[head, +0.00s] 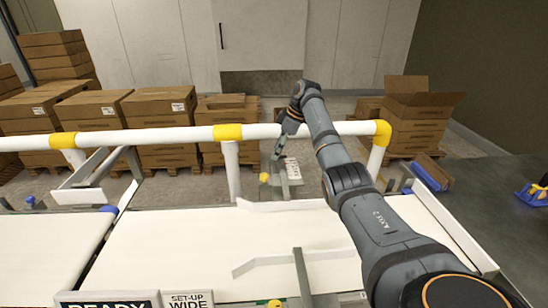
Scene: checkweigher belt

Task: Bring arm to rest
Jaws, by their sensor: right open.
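My right arm (330,150) reaches from the bottom right corner out over the white conveyor belt (190,235) to the far guard rail. My right gripper (279,153) hangs down at the arm's far end, just at or beyond the rail, with its jaws open. It shows small, and I see nothing held in it. My left arm and left gripper are out of view.
A white guard rail (180,136) with yellow joints runs behind the belt. Pale guide strips (290,260) lie over the belt. Stacked cardboard boxes (160,105) stand behind the rail, and an open-topped box (420,110) is at right. Dark floor at far right is mostly clear.

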